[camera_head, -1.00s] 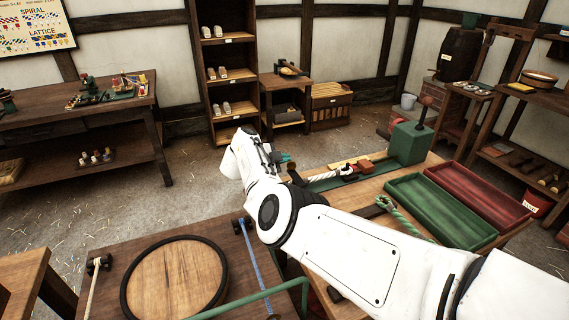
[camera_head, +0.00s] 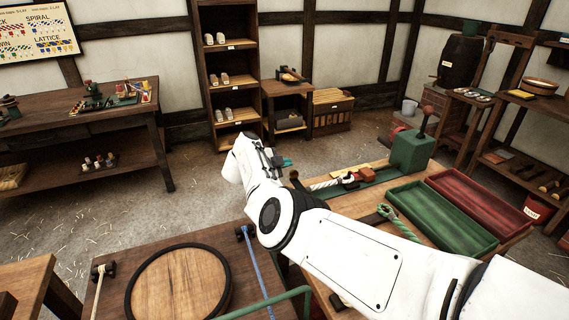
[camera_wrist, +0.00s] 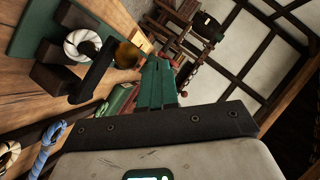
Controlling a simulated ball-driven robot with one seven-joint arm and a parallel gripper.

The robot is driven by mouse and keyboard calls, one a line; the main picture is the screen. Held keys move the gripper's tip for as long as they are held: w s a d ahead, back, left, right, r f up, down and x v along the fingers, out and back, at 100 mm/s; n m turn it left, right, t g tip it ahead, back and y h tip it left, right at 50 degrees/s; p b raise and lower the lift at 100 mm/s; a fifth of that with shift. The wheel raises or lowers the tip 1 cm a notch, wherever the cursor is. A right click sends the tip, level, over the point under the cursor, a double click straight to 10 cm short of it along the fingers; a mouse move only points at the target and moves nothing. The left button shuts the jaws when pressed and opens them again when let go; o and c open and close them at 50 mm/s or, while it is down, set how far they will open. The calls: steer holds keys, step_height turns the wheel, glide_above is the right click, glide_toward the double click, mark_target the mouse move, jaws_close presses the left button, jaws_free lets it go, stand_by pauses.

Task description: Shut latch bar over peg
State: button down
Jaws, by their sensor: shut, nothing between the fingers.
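My gripper (camera_wrist: 155,88) shows in the wrist view as two green fingers pressed together, with nothing between them. To their left is a dark bar (camera_wrist: 96,72), which looks like the latch bar, with a brownish round knob (camera_wrist: 127,56) near its end. The fingers are apart from the bar. A white rope loop (camera_wrist: 82,44) lies around a dark post that may be the peg; the bar does not visibly cross it. In the head view my green fingertips (camera_head: 286,162) show small beyond my arm, left of the white rope (camera_head: 325,184) on the bench. The arm hides part of the bench.
A green tray (camera_head: 443,221) and a red tray (camera_head: 480,198) lie at the bench's right. A green block with a lever (camera_head: 412,151) stands at its far end. A round wooden lid (camera_head: 180,284) is front left. Blue rope (camera_wrist: 46,148) lies lower left in the wrist view.

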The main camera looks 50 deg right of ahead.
steer(key=w+a+r+p, duration=0.1)
steer(key=w+a+r, duration=0.3)
steer(key=a+r, duration=0.3)
steer(key=shift+w+a+r, duration=0.15)
steer(key=shift+a+r, duration=0.1)
steer(key=shift+a, duration=0.05)
stand_by(0.4)
